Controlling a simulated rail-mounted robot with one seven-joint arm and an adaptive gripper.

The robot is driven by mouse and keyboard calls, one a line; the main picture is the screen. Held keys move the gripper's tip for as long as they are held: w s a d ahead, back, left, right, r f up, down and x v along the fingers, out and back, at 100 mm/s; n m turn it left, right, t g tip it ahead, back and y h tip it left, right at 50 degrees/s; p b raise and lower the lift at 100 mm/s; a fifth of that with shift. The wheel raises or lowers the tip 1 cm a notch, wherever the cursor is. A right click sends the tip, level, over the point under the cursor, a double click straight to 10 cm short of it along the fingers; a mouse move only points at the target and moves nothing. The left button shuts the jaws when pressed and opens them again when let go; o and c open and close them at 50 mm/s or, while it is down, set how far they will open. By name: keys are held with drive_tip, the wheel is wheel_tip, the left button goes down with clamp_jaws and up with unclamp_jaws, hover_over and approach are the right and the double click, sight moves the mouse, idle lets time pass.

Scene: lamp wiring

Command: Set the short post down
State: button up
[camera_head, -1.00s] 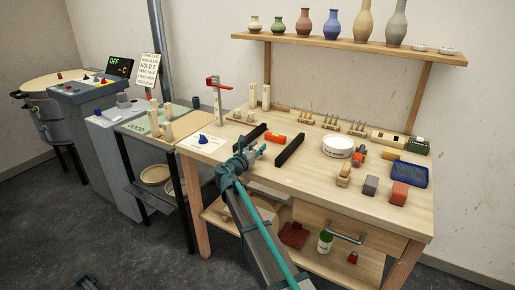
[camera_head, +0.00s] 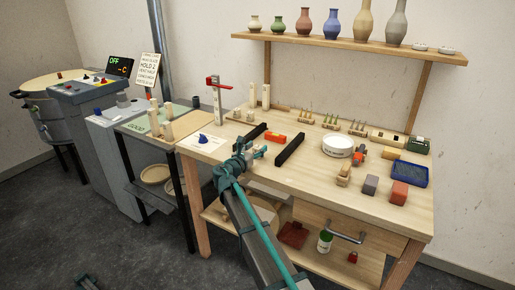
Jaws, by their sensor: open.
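I cannot tell which post is the short one.
The front middle of the bench is fairly clear.

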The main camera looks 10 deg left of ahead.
drive_tip(key=v, duration=1)
drive_tip(key=shift+s, duration=0.35)
drive_tip(key=shift+a, duration=0.15)
